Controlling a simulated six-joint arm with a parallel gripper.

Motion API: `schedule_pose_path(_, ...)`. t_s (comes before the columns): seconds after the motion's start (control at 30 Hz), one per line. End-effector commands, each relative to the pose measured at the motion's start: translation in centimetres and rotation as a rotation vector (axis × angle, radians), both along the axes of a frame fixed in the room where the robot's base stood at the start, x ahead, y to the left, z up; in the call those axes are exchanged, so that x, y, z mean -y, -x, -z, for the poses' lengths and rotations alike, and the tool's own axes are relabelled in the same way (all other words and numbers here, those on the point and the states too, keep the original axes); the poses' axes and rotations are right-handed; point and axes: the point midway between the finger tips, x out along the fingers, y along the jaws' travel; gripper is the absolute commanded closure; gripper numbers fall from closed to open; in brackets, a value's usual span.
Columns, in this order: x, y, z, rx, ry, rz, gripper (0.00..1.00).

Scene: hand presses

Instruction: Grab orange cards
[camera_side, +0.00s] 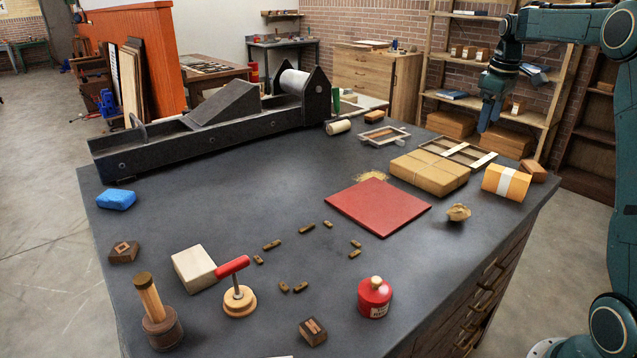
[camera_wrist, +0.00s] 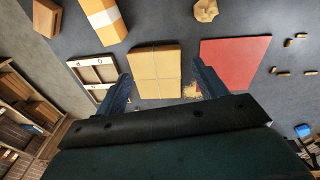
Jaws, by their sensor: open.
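The orange cards (camera_side: 507,183) are a bundle with a white paper band, lying at the right edge of the dark table. In the wrist view the bundle (camera_wrist: 103,20) is at the top left, beyond the fingertips and left of the middle. My gripper (camera_side: 484,125) hangs above the table's back right, higher than the bundle and apart from it. In the wrist view my gripper (camera_wrist: 160,76) is open and empty, with the fingers wide apart and a brown parcel below, seen between them.
The brown wrapped parcel (camera_side: 429,173) and a wooden frame (camera_side: 462,152) lie beside the cards. A dark wood block (camera_side: 534,170) is close behind them. A crumpled tan lump (camera_side: 458,212) is in front. A red board (camera_side: 379,206) lies left. The table's right edge is near.

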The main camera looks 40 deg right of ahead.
Motion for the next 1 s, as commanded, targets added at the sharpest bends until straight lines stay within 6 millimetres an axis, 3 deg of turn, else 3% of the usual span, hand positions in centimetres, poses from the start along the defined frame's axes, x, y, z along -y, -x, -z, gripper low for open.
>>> schedule_pose_path(0.03, 1.8, 0.1, 0.9, -0.013, -0.008, 0.003, 0.29)
schedule_pose_path(0.3, 9.5, 1.8, 5.3, -0.064, -0.046, -0.015, 0.29)
schedule_pose_path(0.5, 13.1, 3.2, 7.8, -0.083, -0.068, -0.028, 0.29)
schedule_pose_path(0.67, 14.1, 3.8, 8.5, -0.088, -0.075, -0.033, 0.29)
schedule_pose_path(1.0, 14.1, 3.8, 9.3, -0.09, -0.077, -0.033, 0.29)
